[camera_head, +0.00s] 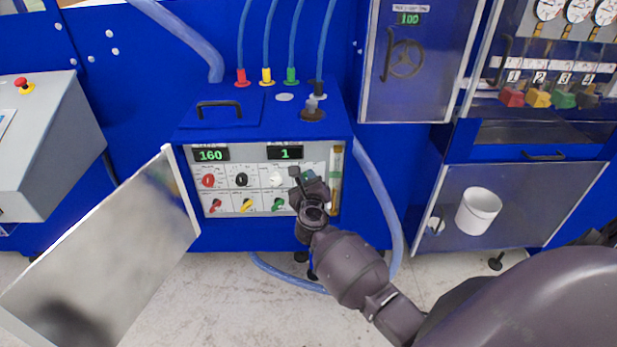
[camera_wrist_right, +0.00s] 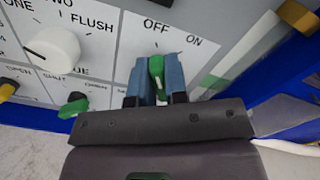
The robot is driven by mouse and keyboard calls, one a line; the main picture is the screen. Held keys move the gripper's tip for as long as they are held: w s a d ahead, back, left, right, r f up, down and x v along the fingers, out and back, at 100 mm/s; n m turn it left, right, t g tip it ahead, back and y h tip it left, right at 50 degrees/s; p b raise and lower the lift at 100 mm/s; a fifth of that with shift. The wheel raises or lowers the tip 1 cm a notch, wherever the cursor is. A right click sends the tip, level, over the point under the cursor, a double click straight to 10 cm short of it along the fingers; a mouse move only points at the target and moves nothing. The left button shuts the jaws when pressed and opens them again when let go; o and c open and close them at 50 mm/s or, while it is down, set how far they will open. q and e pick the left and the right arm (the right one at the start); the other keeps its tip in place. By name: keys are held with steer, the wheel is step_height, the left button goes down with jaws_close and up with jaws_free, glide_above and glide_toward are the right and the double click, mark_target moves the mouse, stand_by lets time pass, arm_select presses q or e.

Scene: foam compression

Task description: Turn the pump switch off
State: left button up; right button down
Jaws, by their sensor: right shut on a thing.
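The pump switch (camera_wrist_right: 157,68) is a green knob on the white panel, below the OFF and ON labels in the right wrist view. Its upper end points roughly toward OFF. My right gripper (camera_head: 308,184) is at the right part of the control panel (camera_head: 258,164) in the head view. In the wrist view its two blue fingers stand on either side of the green knob and are shut on it. In the head view the gripper mostly hides the switch. My left gripper is not in view.
A white selector knob (camera_wrist_right: 54,48) and a green valve handle (camera_wrist_right: 74,105) sit left of my fingers. The panel's open metal door (camera_head: 110,255) swings out at the left. A clear vertical tube (camera_head: 337,178) is close right of the gripper. A white bucket (camera_head: 478,212) hangs further right.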

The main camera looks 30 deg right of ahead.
steer(key=c, duration=1.1)
jaws_free()
steer(key=shift+c, duration=0.2)
steer(key=v, duration=1)
steer(key=shift+s+a, duration=0.2)
steer(key=shift+s, duration=0.15)
